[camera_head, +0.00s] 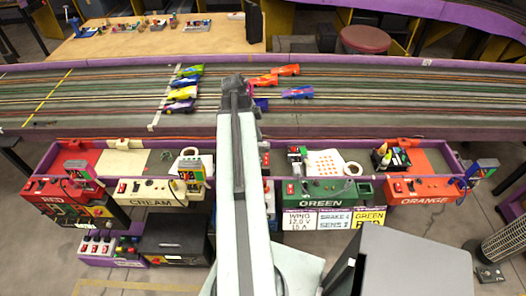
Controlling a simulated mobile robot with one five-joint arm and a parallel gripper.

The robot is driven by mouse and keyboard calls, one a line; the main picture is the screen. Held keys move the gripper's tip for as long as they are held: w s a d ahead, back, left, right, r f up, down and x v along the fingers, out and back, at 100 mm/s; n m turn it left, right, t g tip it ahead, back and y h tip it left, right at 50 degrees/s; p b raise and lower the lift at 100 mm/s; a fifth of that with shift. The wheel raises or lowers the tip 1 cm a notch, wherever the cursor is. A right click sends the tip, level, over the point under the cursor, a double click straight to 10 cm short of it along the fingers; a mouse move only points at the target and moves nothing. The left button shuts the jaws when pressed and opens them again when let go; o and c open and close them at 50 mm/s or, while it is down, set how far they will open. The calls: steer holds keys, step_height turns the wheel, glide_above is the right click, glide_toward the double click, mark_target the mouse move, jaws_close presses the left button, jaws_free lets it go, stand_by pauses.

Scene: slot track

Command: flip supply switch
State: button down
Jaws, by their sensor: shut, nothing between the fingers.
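I cannot tell for certain which switch is the supply switch. A low purple-edged switch box (100,247) at the lower left carries a row of small red switches on white plates. A black box (175,238) stands just right of it. My arm reaches up the middle of the view, and my gripper (237,88) is at its dark far end, over the near side of the track. The gripper is small here, shut and empty, well above and right of the switch box, touching no switch. My arm hides part of the stations behind it.
Driver stations line the track's near side: red (50,190), cream (140,190), green (325,191) and orange (420,189). Small cars stand on the slot track (400,100). A wooden table (150,40) and a red stool (365,39) are behind. A grey mesh cylinder (505,243) stands at right.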

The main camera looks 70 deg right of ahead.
steer(key=b, duration=1.3)
glide_toward(266, 157)
steer(key=x, duration=0.3)
steer(key=s+x, duration=0.1)
steer(key=x, duration=0.1)
steer(key=shift+a+f, duration=0.2)
steer(key=shift+w+d+f, duration=0.1)
steer(key=shift+d+f, duration=0.05)
steer(key=shift+f, duration=0.35)
steer(key=shift+r, duration=0.1)
steer(key=shift+d+f+b, duration=0.25)
steer(key=shift+f+b, duration=0.2)
steer(key=shift+b, duration=0.2)
steer(key=shift+w+d, duration=0.1)
